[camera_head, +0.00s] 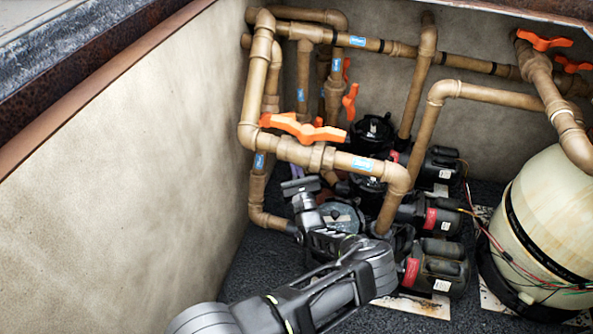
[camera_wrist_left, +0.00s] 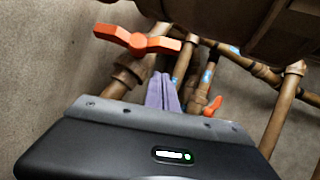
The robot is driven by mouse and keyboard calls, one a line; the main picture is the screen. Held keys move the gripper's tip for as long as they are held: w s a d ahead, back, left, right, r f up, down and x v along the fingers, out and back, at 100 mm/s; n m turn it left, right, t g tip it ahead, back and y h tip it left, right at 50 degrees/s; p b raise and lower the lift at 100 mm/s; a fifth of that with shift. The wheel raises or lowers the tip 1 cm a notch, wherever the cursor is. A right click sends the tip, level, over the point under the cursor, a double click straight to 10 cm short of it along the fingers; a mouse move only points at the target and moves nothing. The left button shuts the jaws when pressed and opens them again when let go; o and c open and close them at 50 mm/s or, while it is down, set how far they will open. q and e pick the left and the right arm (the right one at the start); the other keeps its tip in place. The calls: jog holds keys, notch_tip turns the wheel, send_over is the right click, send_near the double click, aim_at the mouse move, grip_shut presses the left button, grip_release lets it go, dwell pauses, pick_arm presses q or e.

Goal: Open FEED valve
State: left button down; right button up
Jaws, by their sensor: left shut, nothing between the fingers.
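A large orange valve handle (camera_head: 303,128) sits on the nearest tan pipe, left of centre in the head view. It lies roughly along that pipe. An orange handle, apparently the same one, shows in the left wrist view (camera_wrist_left: 137,40), up and left of my fingers. My left gripper (camera_head: 300,186) is below this handle and its pipe, apart from the handle. Its fingers also show in the left wrist view (camera_wrist_left: 162,93), shut and empty. Blue labels on the pipes are too small to read, so I cannot tell which valve is FEED. My right gripper is out of view.
More orange handles stand on the vertical pipe behind (camera_head: 350,102) and at the upper right (camera_head: 545,40). Several black pumps (camera_head: 437,266) fill the floor right of my arm. A beige tank (camera_head: 545,215) stands at the right. A bare wall (camera_head: 120,165) bounds the left.

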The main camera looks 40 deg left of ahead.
aim_at(267, 120)
pick_arm(q)
jog(key=w+a+r, duration=0.2)
jog(key=a+r, duration=0.1)
jog(key=r, duration=0.2)
jog(key=shift+w+a+b, duration=0.3)
jog(key=shift+b, duration=0.15)
jog(key=shift+r, duration=0.1)
jog(key=shift+w+r+p, duration=0.25)
jog(key=shift+r+p, duration=0.15)
jog(key=shift+p, duration=0.25)
jog(key=shift+d+f, duration=0.1)
